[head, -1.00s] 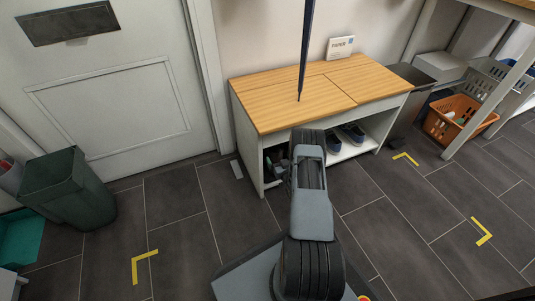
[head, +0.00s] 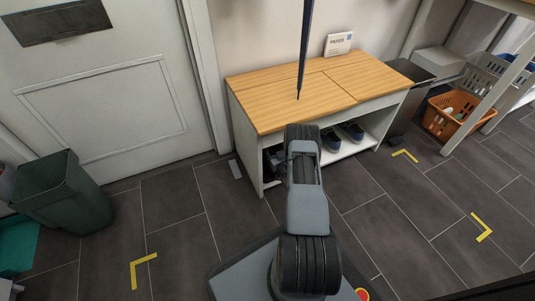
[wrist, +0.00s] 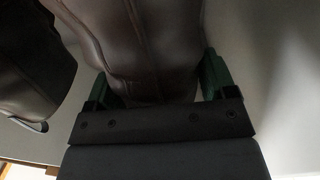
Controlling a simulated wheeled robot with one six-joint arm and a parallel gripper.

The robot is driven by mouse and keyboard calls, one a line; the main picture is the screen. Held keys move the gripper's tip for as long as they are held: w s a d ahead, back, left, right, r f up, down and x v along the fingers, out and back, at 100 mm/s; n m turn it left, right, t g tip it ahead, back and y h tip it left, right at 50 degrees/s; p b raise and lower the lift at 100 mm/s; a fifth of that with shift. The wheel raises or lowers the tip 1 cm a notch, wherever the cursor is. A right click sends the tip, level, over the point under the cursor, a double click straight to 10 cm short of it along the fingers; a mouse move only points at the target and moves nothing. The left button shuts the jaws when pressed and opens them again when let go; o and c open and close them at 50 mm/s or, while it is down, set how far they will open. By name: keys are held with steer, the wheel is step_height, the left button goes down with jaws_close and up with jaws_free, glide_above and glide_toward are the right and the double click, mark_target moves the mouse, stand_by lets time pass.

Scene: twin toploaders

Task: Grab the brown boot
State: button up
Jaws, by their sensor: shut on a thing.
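A brown boot (wrist: 150,45) fills the upper middle of the wrist view, close to the camera. My gripper (wrist: 158,80) has its green fingers on both sides of the boot and is shut on it. A second dark brown boot or shoe (wrist: 30,60) is beside it at the left of the wrist view. In the head view my arm reaches to the left part of the open shelf under the wooden-topped bench (head: 300,95). My arm and the bench hide the gripper and the held boot there.
Dark blue shoes (head: 350,132) stand on the bench's lower shelf, right of my arm. A bin (head: 410,90) and an orange basket (head: 455,115) are at the right. A green bin (head: 65,195) is at the left. The floor between is clear.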

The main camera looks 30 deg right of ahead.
steer(key=c, duration=0.7)
steer(key=shift+c, duration=0.9)
steer(key=shift+r, duration=0.2)
